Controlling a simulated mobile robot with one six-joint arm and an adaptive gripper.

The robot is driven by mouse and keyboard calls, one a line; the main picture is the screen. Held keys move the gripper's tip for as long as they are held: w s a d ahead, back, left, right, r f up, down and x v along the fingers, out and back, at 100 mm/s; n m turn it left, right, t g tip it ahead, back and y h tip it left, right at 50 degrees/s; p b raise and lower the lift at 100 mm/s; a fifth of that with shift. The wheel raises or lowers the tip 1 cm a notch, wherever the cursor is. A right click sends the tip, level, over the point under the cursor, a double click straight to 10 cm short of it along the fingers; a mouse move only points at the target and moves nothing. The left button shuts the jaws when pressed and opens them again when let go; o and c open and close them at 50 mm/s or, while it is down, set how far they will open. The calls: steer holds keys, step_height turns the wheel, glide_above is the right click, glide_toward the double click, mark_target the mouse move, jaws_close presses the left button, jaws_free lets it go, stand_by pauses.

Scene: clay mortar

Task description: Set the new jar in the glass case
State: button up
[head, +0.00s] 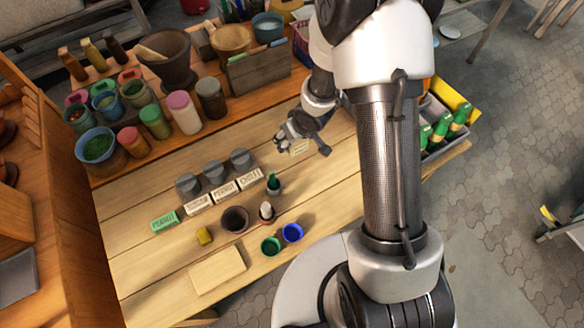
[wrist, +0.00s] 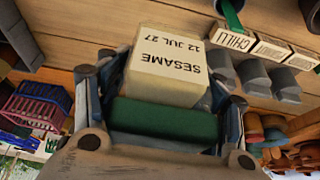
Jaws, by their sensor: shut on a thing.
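My gripper (head: 300,130) is shut on a boxy cream piece (wrist: 170,65) printed "SESAME 12 JUL 27", with a green part (wrist: 160,123) below the print in the wrist view. The cream piece also shows small beneath the gripper in the head view (head: 299,147), near the back right of the wooden table; whether it touches the table is unclear. Grey cylinders (head: 214,172) stand in a row behind cream blocks, one reading CHILLI (head: 250,179). A green PEANUT block (head: 165,222) lies left of them. I cannot make out a glass case in either view.
A dark bowl (head: 235,220), small green cup (head: 271,247), blue cup (head: 292,233) and pale board (head: 217,270) are at the table front. Colourful jars (head: 155,121) and a mortar (head: 167,58) stand on the raised shelf behind. A crate of green-capped bottles (head: 440,130) is at right.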

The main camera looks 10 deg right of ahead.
step_height(320, 180, down, 16)
steer(key=b, duration=0.8)
steer(key=shift+w+f+b, duration=0.1)
steer(key=shift+b, duration=0.3)
steer(key=o, duration=0.8)
steer(key=shift+f, duration=0.1)
steer(key=o, duration=0.5)
